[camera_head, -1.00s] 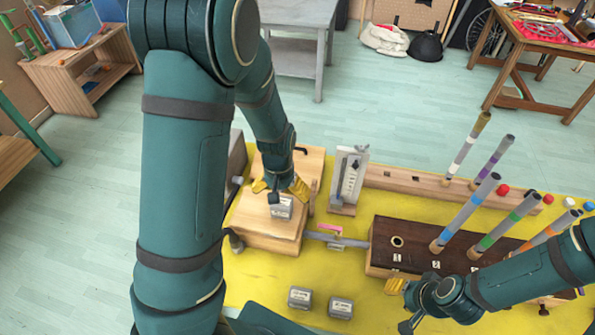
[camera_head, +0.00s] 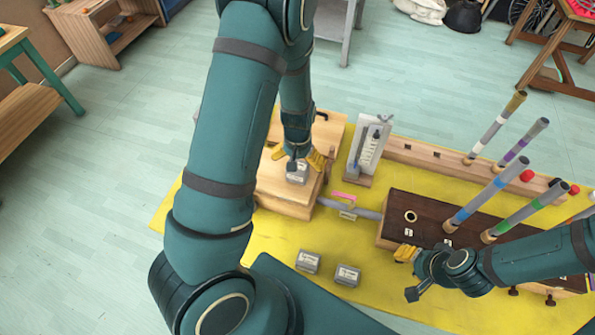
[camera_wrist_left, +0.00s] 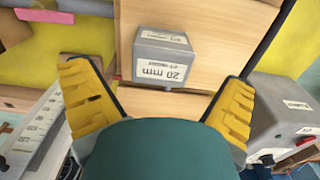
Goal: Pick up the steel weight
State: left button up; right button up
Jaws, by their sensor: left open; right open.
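A grey steel weight (camera_head: 298,174) sits on top of the light wooden box (camera_head: 285,201) on the yellow mat. Two more grey labelled weights stand on the mat in front, one left (camera_head: 308,262) and one right (camera_head: 347,275). My right gripper (camera_head: 406,254) is open and empty beside the dark block.
A dark wooden block (camera_head: 395,228) with a hole and upright colour-banded tubes (camera_head: 474,201) stands right. An upright metal gauge (camera_head: 369,150) stands close to the right of the box. A pink-marked slide (camera_head: 345,197) lies between box and block. The front mat (camera_head: 262,240) has free room.

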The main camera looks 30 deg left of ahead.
pick_arm(q)
jog(key=f, duration=0.3)
jog(key=shift+w+a+f, duration=0.1)
jog(key=shift+w+f, duration=0.1)
jog(key=shift+f, duration=0.15)
jog(key=c, duration=1.4)
jog(key=shift+o, duration=0.2)
jog(key=shift+r, duration=0.1)
